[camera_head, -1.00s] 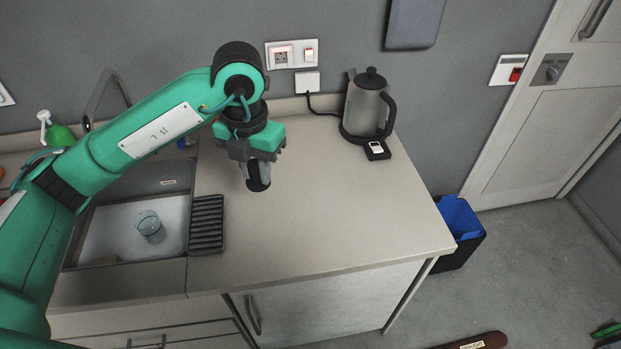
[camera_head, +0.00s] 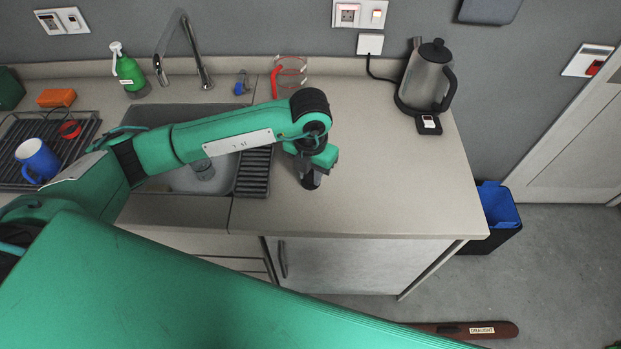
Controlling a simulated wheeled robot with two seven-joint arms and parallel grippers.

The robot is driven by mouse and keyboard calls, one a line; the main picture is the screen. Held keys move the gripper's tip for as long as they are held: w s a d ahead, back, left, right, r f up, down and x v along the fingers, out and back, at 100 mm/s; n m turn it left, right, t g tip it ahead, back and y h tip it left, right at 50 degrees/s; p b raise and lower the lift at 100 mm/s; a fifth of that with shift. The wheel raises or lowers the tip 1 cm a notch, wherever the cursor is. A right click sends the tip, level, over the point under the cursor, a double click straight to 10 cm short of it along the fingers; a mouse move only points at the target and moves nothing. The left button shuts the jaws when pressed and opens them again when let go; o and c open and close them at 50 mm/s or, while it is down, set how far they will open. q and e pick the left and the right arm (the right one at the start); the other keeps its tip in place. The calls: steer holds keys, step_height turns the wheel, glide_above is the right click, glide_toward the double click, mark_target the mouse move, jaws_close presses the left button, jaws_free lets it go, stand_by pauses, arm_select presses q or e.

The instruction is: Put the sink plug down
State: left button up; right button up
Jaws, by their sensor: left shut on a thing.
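My left gripper (camera_head: 311,172) reaches over the bare worktop just right of the sink and points down. It is shut on a small dark thing, which I take to be the sink plug (camera_head: 311,183); the fingers hide much of it. The plug is above or on the worktop (camera_head: 390,190); I cannot tell whether it touches. The sink (camera_head: 150,115) lies to the left, partly hidden by my left arm. My right gripper does not show.
A ribbed black drainer (camera_head: 254,172) lies beside the sink, left of the gripper. A glass jug with a red handle (camera_head: 291,72) stands behind the arm. A kettle (camera_head: 425,78) stands at the back right. The worktop's middle and right front are clear.

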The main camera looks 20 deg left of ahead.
mark_target(310, 184)
arm_select(q)
step_height(310, 184, down, 4)
steer(key=shift+f+p, duration=0.1)
steer(key=shift+p, duration=0.5)
steer(key=shift+f, duration=0.2)
steer(key=o, duration=1)
steer(key=shift+r, duration=0.15)
step_height(310, 184, up, 11)
steer(key=b, duration=0.4)
steer(key=shift+r, duration=0.55)
